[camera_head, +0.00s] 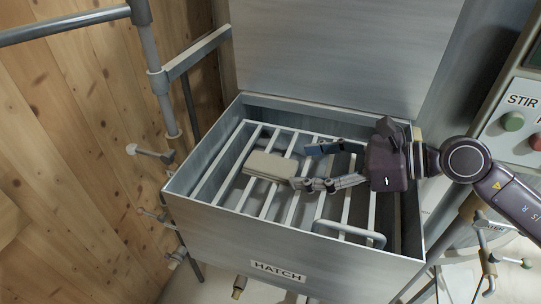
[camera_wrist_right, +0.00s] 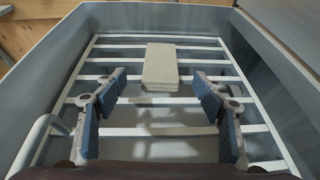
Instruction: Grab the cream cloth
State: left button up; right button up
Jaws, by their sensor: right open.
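The cream cloth (camera_head: 270,166) is a folded, flat rectangular block. It lies on the white bar grate (camera_head: 238,186) inside the open metal hatch box. It also shows in the right wrist view (camera_wrist_right: 160,64), ahead of my fingers and roughly centred between them. My right gripper (camera_head: 312,167) reaches in from the right over the grate, its fingers spread. In the right wrist view my right gripper (camera_wrist_right: 161,90) is open and empty, with the cloth just beyond the fingertips. In the head view one fingertip overlaps or nearly meets the cloth's right end. My left gripper is not in view.
The box walls (camera_head: 180,181) surround the grate, and the raised lid (camera_head: 340,55) stands behind. A bent handle (camera_head: 350,231) rises at the grate's front. Pipes and valves (camera_head: 150,152) stand at left.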

aim_at(273, 164)
jog(key=a+p, duration=0.2)
jog(key=a, duration=0.1)
jog(key=shift+w+f, duration=0.1)
jog(key=shift+w, duration=0.2)
jog(key=p+x, duration=0.1)
jog(key=x, duration=0.1)
jog(key=p+x, duration=0.2)
jog(key=shift+w+f, duration=0.1)
jog(key=shift+w, duration=0.3)
jog(key=shift+a+f, duration=0.1)
jog(key=shift+f, duration=0.05)
jog(key=c, duration=0.4)
jog(key=shift+c, duration=1.3)
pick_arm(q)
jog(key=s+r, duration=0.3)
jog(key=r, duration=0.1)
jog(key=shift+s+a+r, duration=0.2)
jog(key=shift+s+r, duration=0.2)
pick_arm(e)
jog(key=c, duration=0.6)
